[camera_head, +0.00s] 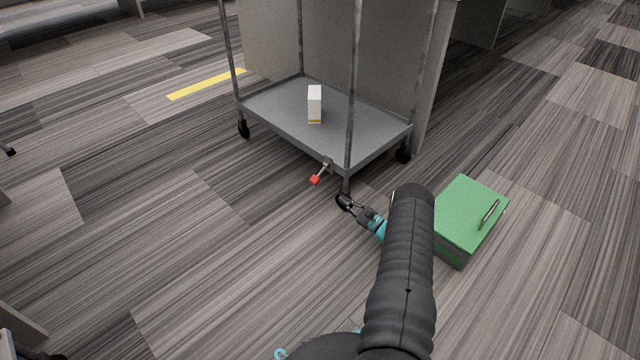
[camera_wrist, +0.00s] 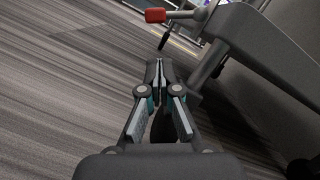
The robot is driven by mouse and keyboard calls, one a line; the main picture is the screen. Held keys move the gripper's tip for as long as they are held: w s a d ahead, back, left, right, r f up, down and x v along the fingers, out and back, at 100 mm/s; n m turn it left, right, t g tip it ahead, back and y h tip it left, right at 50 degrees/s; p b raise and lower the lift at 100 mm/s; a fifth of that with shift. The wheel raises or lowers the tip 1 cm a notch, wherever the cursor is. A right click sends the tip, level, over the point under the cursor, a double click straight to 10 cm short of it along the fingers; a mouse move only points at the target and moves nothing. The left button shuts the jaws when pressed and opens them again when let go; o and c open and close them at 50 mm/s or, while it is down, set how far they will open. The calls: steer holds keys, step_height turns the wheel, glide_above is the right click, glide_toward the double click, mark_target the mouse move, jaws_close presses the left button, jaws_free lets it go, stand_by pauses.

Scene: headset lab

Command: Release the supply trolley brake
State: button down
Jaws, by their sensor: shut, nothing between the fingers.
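The grey supply trolley (camera_head: 272,112) stands on the carpet in the head view, its lower shelf low above the floor. Its brake lever with a red tip (camera_head: 315,180) sticks out from the shelf's front edge, left of the near corner post. In the wrist view the red tip (camera_wrist: 155,15) is at the top, ahead of the fingers and apart from them. My gripper (camera_head: 345,200) is shut and empty, low by the trolley's near corner, to the right of and below the red tip. It also shows in the wrist view (camera_wrist: 158,65). The near caster is partly hidden behind my gripper.
A white box (camera_head: 314,104) stands on the trolley's lower shelf. A green-topped box (camera_head: 465,215) with a pen (camera_head: 489,213) on it stands right of my arm. A yellow floor strip (camera_head: 205,84) lies left of the trolley. The carpet in front is clear.

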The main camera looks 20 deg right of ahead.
mark_target(319, 174)
steer(key=shift+w+a, duration=0.15)
steer(key=shift+a, duration=0.1)
steer(key=x, duration=1)
steer(key=shift+b, duration=0.35)
